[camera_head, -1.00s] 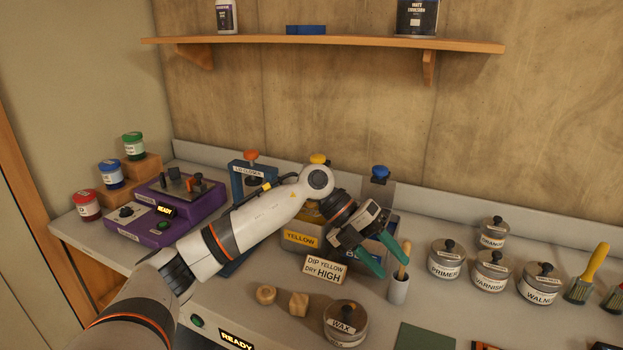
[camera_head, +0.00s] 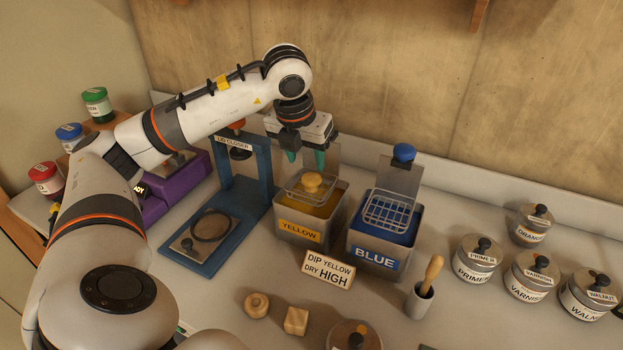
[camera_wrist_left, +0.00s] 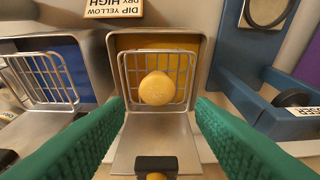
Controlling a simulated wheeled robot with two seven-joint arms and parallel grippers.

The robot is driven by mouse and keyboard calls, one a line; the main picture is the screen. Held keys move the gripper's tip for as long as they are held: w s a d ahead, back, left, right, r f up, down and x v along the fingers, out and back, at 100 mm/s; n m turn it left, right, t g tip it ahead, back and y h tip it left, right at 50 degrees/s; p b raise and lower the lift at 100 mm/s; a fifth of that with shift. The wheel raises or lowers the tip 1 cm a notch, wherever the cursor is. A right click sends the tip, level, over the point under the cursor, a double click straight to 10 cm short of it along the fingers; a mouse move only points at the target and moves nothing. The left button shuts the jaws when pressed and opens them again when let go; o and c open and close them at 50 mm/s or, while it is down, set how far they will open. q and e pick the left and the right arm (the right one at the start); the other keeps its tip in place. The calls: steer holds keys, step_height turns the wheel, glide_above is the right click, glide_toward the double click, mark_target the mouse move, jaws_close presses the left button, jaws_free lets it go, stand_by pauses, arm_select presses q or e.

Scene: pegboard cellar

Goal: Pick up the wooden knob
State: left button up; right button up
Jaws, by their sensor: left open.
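A yellow, rounded knob (camera_head: 311,182) sits in the wire basket (camera_head: 291,188) at the mouth of the yellow tank (camera_head: 281,230). In the left wrist view the knob (camera_wrist_left: 157,88) lies in the basket between and beyond my green fingers. My left gripper (camera_head: 306,158) is open and empty, pointing down just above the basket, apart from the knob. A plain round wooden piece (camera_head: 256,305) lies on the bench in front, beside a wooden cube (camera_head: 296,320). My right gripper is not in view.
The blue tank (camera_head: 378,260) with its raised basket stands right of the yellow one. The blue lid closer frame (camera_head: 262,175) stands close on the left.

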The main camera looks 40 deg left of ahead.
mark_target(312, 177)
arm_select(q)
steer(key=shift+w+a+f, duration=0.15)
steer(key=shift+w+f, duration=0.15)
steer(key=shift+f, duration=0.35)
steer(key=p+x, duration=0.1)
steer(key=x, duration=0.3)
steer(key=shift+f, duration=0.2)
steer(key=shift+w+f, duration=0.1)
steer(key=shift+f, duration=0.1)
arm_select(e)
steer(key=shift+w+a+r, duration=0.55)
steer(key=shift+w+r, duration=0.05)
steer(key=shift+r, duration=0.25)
arm_select(q)
steer(key=c, duration=0.7)
steer(key=shift+c, duration=0.6)
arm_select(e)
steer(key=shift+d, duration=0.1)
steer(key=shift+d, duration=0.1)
